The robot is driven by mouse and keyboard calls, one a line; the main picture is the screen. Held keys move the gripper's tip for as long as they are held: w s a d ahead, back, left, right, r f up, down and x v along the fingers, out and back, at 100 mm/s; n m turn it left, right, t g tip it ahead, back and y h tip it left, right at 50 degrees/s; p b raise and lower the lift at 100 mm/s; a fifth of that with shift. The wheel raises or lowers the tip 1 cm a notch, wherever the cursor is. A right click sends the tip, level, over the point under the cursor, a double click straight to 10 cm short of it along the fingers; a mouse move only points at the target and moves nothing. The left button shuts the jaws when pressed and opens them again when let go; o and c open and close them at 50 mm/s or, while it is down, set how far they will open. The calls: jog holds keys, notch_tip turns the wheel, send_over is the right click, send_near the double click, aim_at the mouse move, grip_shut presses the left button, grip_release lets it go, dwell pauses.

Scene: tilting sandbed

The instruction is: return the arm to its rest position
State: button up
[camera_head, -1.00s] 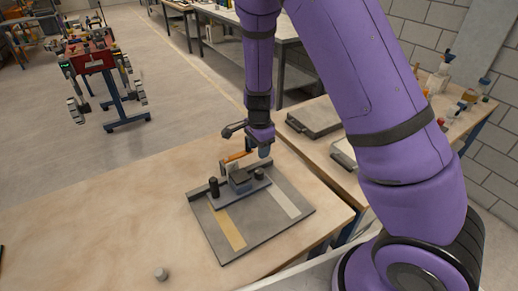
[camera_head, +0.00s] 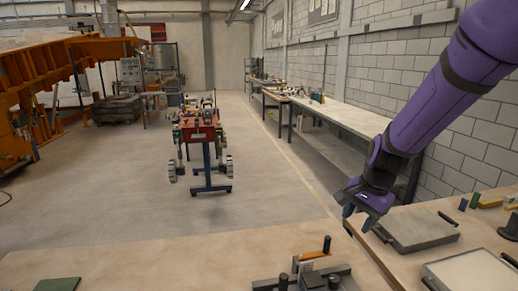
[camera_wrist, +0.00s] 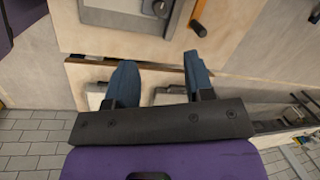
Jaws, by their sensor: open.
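My purple arm comes in from the upper right in the head view. My gripper (camera_head: 358,208) hangs in the air above the gap between the near table and the right-hand bench, its fingers pointing down and to the left. In the wrist view my gripper (camera_wrist: 158,75) shows two blue fingers apart with nothing between them. My arm's upper part is cut off by the picture edge.
A fixture with an orange-handled lever (camera_head: 312,256) stands on the near table (camera_head: 180,265). A grey flat case (camera_head: 418,230) lies on the right-hand bench. A wheeled rover on a stand (camera_head: 202,140) is on the floor beyond. Open floor lies left of it.

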jog(key=s+d+r+n+t+h, duration=0.1)
jog(key=s+d+r+n+t, duration=0.1)
jog(key=s+r+n, duration=0.3)
jog(key=s+d+r+n+t+h, duration=0.1)
jog(key=s+d+r+n, duration=0.3)
jog(key=s+r, duration=0.9)
jog(key=s+n+t, duration=0.1)
jog(key=s, duration=0.4)
jog(key=shift+n, duration=0.3)
